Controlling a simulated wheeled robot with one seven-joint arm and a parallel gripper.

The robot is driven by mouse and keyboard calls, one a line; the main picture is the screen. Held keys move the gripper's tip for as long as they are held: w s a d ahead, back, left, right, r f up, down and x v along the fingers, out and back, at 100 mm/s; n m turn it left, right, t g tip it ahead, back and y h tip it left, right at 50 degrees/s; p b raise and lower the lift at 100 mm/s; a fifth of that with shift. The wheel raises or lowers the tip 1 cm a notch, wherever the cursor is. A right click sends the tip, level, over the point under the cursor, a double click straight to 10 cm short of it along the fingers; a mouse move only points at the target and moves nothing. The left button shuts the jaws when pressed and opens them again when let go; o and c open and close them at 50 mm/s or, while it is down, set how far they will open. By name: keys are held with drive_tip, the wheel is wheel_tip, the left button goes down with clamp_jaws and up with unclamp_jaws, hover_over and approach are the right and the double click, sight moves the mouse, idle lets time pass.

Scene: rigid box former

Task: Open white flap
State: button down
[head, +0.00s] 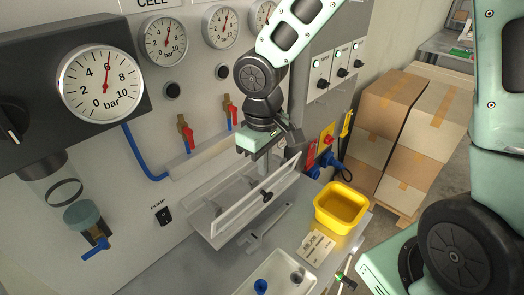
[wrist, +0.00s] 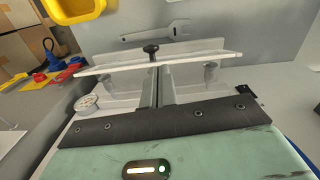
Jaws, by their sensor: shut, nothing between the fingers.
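The white flap (head: 236,213) is a long clear panel with a white rim and a black knob (head: 267,196). It sits at a slant on the front of a box on the panel's ledge. In the wrist view the flap (wrist: 195,64) crosses the upper middle, with its knob (wrist: 151,48) standing up. My gripper (head: 285,147) is above and behind the flap's right part, apart from the knob. It is shut and empty.
A yellow bin (head: 341,208) stands right of the flap, near a red and blue connector (head: 325,160). A grey wrench (head: 262,229) lies in front. Red-handled valves (head: 190,139) and gauges are on the wall behind. Cardboard boxes (head: 385,105) stand at right.

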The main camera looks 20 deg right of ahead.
wheel_tip(320, 180, up, 3)
drive_tip(key=p, duration=0.3)
hover_over(266, 189)
drive_tip(key=m, duration=0.1)
drive_tip(key=f, duration=0.7)
drive_tip(key=w+f, duration=0.1)
drive_tip(key=f, duration=0.2)
drive_tip(key=shift+d+f+p, duration=0.2)
drive_tip(key=shift+p, duration=0.1)
drive_tip(key=shift+f, duration=0.1)
drive_tip(key=shift+f+t+b, duration=0.1)
drive_tip(key=shift+t+b, duration=0.2)
drive_tip(key=shift+b, duration=0.05)
